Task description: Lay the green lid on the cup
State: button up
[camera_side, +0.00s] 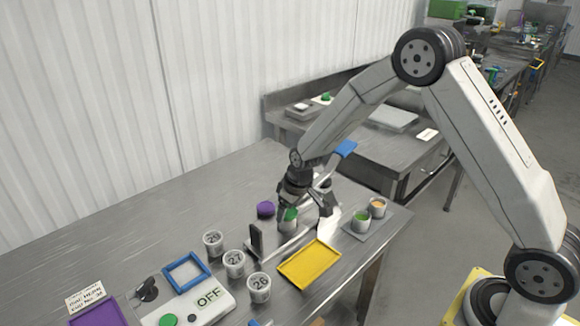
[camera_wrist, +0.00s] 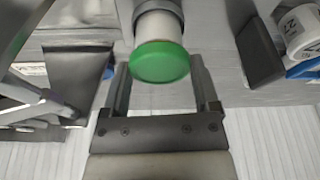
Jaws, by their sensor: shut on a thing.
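The green lid (camera_wrist: 160,62) shows as a round disc between the two fingers of my gripper (camera_wrist: 162,78) in the wrist view. It also shows as a green top (camera_side: 290,214) in the side view. The white cup (camera_wrist: 158,25) is directly beneath it, with a grey band around it; the lid appears to be at the cup's mouth, though I cannot tell if it is fully seated. In the side view my gripper (camera_side: 303,208) is low over the bench at the lid, its fingers closed on the lid's sides. Part of the cup is hidden.
Several numbered white cups (camera_side: 235,263) stand to the left, near a dark upright block (camera_side: 256,240). A purple round item (camera_side: 265,209) lies behind. The bench's back left is clear.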

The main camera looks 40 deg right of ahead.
jog(key=shift+f, duration=0.2)
dwell(0.4)
jog(key=o, duration=1)
jog(key=shift+o, duration=0.2)
jog(key=shift+r, duration=0.2)
jog(key=shift+r, duration=3.3)
jog(key=s+r+m, duration=0.1)
jog(key=s+m, duration=0.1)
jog(key=s, duration=2)
jog(key=shift+r+g+h, duration=0.3)
jog(key=shift+r, duration=0.1)
